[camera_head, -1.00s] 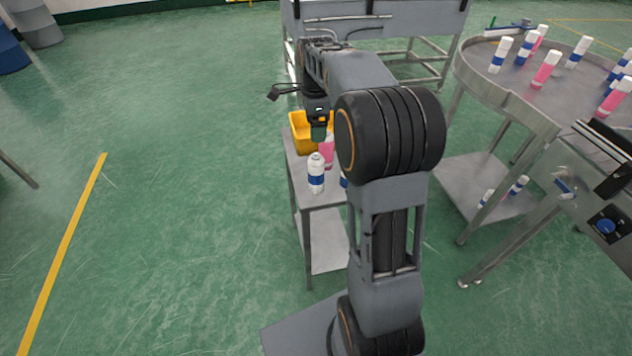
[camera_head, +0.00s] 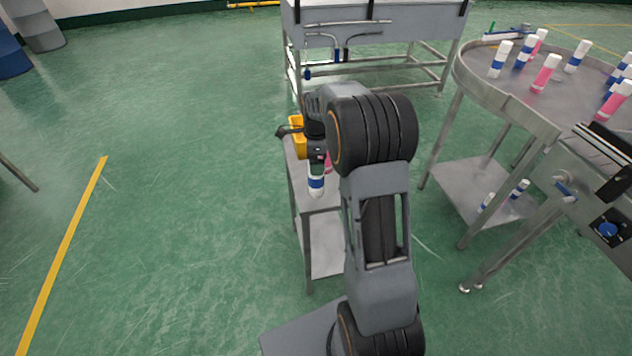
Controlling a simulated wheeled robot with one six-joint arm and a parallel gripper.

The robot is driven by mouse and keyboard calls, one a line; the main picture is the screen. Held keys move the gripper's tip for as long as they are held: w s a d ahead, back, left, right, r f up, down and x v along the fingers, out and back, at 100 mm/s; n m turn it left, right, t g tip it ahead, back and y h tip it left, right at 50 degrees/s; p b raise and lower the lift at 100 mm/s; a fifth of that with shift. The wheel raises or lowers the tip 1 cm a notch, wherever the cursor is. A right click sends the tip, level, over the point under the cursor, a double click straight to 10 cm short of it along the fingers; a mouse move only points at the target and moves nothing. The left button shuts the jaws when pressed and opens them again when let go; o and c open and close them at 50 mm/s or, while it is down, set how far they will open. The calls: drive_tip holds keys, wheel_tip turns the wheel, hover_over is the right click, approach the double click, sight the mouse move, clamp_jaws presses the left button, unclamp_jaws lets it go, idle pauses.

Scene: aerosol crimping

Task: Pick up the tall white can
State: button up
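A white can with a blue band (camera_head: 316,184) stands upright at the front of the small grey side table (camera_head: 326,201). My gripper (camera_head: 316,166) is right at the top of this can and hides its upper part. The fingers are too small and dark to tell whether they are open or shut on it. A pink can (camera_head: 328,163) stands just behind it, mostly hidden by my arm. Anything farther right on the small table is hidden behind my arm.
A round steel table (camera_head: 487,85) at the right bears several white, blue and pink cans. A grey workbench (camera_head: 375,28) stands at the back.

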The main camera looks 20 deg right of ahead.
drive_tip(key=shift+f, duration=1.15)
drive_tip(key=shift+c, duration=0.2)
drive_tip(key=c, duration=1.2)
